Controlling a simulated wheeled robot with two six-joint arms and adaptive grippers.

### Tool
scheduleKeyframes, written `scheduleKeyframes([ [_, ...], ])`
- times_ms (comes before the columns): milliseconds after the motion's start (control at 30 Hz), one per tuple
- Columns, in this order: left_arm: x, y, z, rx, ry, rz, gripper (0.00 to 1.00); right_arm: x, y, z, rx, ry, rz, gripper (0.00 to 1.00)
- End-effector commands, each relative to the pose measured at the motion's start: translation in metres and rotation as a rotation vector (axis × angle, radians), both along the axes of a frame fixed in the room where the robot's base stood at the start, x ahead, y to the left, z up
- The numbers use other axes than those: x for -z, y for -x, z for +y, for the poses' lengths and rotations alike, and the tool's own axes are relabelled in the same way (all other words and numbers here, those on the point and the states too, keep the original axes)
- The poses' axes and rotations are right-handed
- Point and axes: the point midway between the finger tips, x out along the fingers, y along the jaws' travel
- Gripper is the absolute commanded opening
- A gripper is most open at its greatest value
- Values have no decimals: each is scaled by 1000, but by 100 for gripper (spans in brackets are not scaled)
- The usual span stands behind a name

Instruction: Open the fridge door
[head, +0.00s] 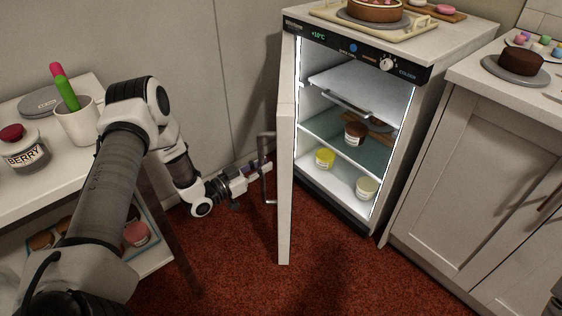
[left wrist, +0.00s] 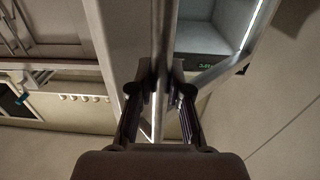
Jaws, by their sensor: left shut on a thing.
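The small white fridge (head: 395,164) stands against the wall with its lit inside in view. Its door (head: 286,180) is swung wide open toward the left and shows nearly edge-on in the head view. A metal bar handle (head: 264,172) is on the door's outer face. My left gripper (head: 262,167) is shut on the handle; in the left wrist view its fingers (left wrist: 160,90) sit on both sides of the upright bar (left wrist: 160,45).
Jars and a cake stand on the fridge shelves. A white cabinet (head: 480,170) stands at the right. At the left, a table holds a berry jar (head: 25,150) and a cup (head: 77,122). Red carpet (head: 215,270) lies clear below the door.

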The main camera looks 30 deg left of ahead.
Motion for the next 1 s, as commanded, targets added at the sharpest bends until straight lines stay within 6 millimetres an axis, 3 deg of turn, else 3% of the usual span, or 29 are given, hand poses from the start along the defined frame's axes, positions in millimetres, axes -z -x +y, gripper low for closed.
scheduleKeyframes([
  [433,1,3,6,1,0,2,0,-2,0,0,0,0,0,40],
  [467,1,3,6,1,0,2,28,-2,0,0,0,0,0,40],
  [500,1,3,6,1,0,2,42,-2,0,0,0,0,0,40],
  [533,1,3,6,1,0,2,43,-2,0,0,0,0,0,40],
  [833,-1,2,6,0,0,0,43,-2,0,0,0,0,0,40],
  [1000,-25,2,7,-3,2,-3,43,-2,0,0,0,0,0,40],
])
